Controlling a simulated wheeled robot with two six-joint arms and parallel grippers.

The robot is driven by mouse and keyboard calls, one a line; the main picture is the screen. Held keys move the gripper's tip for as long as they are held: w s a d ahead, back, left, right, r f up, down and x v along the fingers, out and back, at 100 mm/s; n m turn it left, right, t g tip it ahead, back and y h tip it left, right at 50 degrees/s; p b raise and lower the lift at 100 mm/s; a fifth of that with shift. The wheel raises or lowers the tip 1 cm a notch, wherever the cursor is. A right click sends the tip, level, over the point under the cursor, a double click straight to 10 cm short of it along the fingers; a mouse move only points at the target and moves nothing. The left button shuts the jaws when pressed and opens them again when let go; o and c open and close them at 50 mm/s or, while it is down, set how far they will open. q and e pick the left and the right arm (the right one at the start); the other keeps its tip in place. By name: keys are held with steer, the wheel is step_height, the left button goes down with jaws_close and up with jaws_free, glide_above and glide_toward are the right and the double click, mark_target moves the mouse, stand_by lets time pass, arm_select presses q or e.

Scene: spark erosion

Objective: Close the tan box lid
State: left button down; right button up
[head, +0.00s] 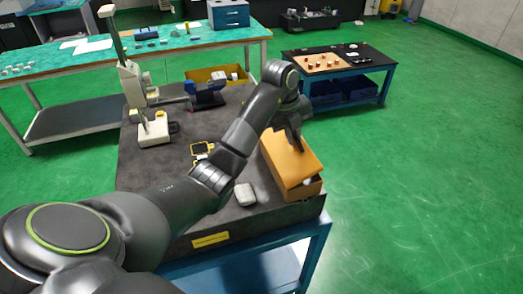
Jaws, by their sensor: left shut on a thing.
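The tan box (305,192) sits near the right front corner of the dark table. Its tan lid (288,162) lies over most of the top, tilted, with a gap at the near right end where something white shows inside. My left gripper (295,142) is at the upper part of the lid, fingers pointing down and touching or very close to it. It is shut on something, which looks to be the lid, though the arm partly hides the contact. My right gripper is out of view.
The dark table (140,185) also holds a white mouse-like object (245,195), a yellow-framed item (201,149), a white stand instrument (153,130) and a yellow bin (205,74). A cart (340,68) stands behind on the right. The green floor to the right is clear.

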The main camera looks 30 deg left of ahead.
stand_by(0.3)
arm_select(q)
steer(key=shift+w+d+f+b, duration=0.5)
steer(key=shift+w+f+b, duration=0.15)
steer(key=shift+b, duration=0.1)
steer(key=shift+f, duration=0.1)
steer(key=shift+w+d+f+b, duration=0.2)
steer(key=shift+f+b, duration=0.2)
steer(key=shift+b, duration=0.05)
steer(key=shift+w+d+f+b, duration=0.2)
steer(key=shift+f+b, duration=0.2)
steer(key=c, duration=1.6)
jaws_free()
steer(key=shift+r, duration=0.1)
steer(key=shift+o, duration=0.2)
steer(key=shift+r, duration=0.1)
